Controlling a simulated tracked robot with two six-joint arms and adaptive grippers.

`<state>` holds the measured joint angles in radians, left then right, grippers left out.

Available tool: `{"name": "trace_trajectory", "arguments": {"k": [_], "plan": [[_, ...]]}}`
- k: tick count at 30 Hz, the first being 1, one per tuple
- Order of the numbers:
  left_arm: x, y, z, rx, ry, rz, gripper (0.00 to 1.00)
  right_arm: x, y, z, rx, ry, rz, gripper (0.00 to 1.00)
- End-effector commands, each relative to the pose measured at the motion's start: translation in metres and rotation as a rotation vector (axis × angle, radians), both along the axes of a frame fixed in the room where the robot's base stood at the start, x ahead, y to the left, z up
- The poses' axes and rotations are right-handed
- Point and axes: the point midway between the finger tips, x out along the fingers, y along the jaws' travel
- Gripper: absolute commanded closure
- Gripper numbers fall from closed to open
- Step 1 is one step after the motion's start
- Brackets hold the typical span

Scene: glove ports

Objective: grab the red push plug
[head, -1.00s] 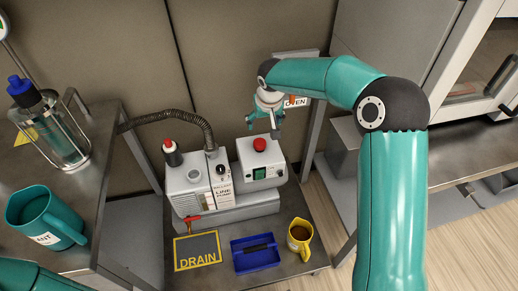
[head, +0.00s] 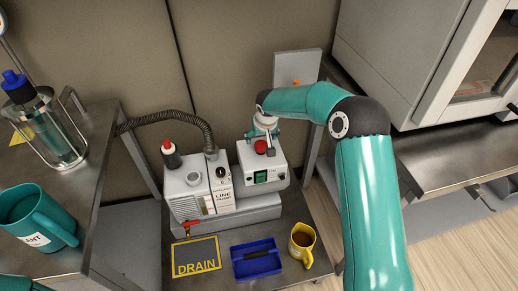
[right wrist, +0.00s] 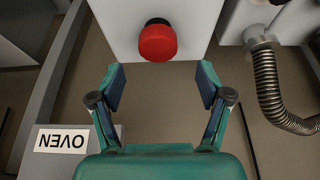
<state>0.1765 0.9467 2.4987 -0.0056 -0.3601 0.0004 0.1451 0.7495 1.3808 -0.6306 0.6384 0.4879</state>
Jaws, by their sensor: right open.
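The red push plug (head: 260,146) is a round red knob on top of a white box (head: 265,177) with a green switch. In the right wrist view the plug (right wrist: 157,42) has a black collar and stands out from the box's white face. My right gripper (head: 262,137) is just behind the plug. In the right wrist view its jaws (right wrist: 159,75) are open and empty. The plug lies just beyond the fingertips, centred between them, apart from both. My left gripper is out of view.
A blue tray (head: 256,272), a DRAIN mat (head: 196,268) and a yellow mug (head: 302,241) are in front. An OVEN sign (right wrist: 70,142) is beside the gripper.

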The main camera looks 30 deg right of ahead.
Motion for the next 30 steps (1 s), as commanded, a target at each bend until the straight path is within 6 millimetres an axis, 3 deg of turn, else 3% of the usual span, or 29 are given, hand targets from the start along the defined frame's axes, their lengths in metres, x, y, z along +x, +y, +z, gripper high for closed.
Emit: {"name": "trace_trajectory", "arguments": {"k": [5, 13, 23, 30], "plan": [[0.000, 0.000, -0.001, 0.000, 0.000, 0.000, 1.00, 0.002, -0.001, -0.011, 0.001, 0.001, -0.001, 0.23], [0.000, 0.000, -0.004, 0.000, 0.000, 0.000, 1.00, 0.012, -0.005, -0.047, 0.001, 0.001, -0.001, 0.23], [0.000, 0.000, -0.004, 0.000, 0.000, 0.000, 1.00, 0.014, -0.006, -0.053, 0.000, 0.000, -0.001, 0.23], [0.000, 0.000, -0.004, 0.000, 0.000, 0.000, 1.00, 0.014, -0.006, -0.053, 0.000, 0.000, -0.001, 0.63]]}}
